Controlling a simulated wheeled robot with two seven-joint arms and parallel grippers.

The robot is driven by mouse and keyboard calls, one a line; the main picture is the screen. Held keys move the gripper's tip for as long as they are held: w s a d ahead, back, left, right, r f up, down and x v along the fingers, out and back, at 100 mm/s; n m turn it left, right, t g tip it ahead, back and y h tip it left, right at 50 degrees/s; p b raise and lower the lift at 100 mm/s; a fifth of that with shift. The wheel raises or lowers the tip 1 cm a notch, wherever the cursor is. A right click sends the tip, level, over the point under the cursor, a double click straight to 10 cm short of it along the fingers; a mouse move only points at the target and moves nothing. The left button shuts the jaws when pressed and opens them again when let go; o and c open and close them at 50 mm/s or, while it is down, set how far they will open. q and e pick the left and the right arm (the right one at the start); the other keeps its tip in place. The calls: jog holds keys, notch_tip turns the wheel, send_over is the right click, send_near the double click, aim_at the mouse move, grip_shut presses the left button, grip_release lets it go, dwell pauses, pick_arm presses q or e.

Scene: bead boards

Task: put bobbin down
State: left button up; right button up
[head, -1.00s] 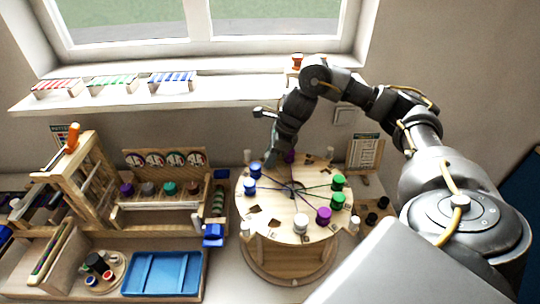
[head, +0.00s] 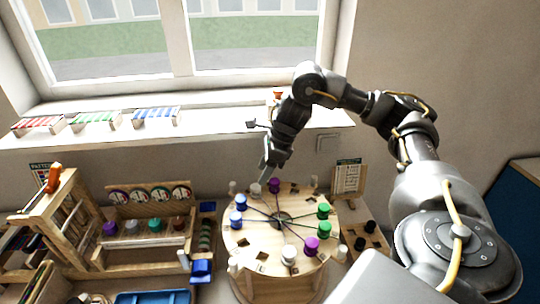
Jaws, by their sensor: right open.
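A round wooden board (head: 265,228) with a dark central hole stands on a drum, with threads running across its top. Around its rim sit a white bobbin (head: 255,190), a purple bobbin (head: 274,186), two blue bobbins (head: 240,202), two green bobbins (head: 323,211), a front purple bobbin (head: 311,245) and a front white bobbin (head: 289,257). My right gripper (head: 266,172) points down just above the back rim, by the back white and purple bobbins. It is open and looks empty. The back white bobbin stands upright on the board. My left gripper is out of view.
A wooden rack (head: 150,257) with several bobbins stands to the left, with a blue clip-like block (head: 201,271) beside it. A dark-cupped holder (head: 365,241) and a pattern card (head: 348,177) are at the right. The windowsill (head: 200,126) runs behind.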

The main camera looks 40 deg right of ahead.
jog(key=p+v, duration=0.1)
jog(key=v, duration=0.4)
jog(key=shift+a+f, duration=0.1)
jog(key=shift+f, duration=0.05)
dwell(0.8)
